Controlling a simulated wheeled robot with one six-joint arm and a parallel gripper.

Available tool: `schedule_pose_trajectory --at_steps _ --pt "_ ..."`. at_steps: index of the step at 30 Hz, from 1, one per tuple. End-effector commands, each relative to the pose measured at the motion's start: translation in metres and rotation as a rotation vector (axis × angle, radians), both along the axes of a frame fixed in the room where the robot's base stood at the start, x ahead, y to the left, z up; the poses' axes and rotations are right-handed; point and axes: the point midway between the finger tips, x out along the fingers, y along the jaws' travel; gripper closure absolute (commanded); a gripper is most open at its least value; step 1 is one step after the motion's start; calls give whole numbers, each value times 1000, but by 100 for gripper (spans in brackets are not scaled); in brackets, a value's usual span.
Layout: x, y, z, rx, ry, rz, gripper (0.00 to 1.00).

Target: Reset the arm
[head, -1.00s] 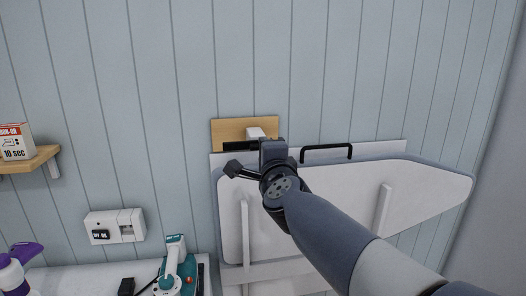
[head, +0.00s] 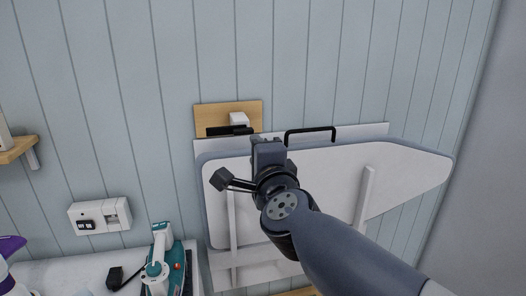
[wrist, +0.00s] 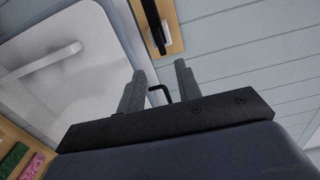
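My gripper (head: 267,146) is raised in front of the wall, over the upper left part of a white folded ironing board (head: 330,180) in the head view. In the wrist view my gripper (wrist: 160,82) has its two fingers apart with a gap between them. A thin black bent piece (wrist: 160,92) shows in that gap; I cannot tell how far beyond the fingers it is. Nothing is seen clamped. My arm reaches up from the lower right of the head view and hides part of the board.
A wooden plate (head: 228,108) with a white hook (head: 238,118) is on the wall above the board. A black handle (head: 310,134) stands at the board's top. A teal iron (head: 160,262), a wall socket (head: 100,215) and a shelf (head: 20,149) are at left. The upper wall is clear.

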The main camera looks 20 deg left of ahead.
Motion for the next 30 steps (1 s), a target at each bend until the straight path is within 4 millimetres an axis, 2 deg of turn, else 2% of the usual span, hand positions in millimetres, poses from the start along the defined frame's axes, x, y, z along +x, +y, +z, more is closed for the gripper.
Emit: schedule_pose_trajectory --at_steps 7,21,30 --pt "15 9 -1 -1 0 -1 67" --pt "75 46 1 -1 -1 -1 67" --pt "92 56 1 0 -1 0 67"
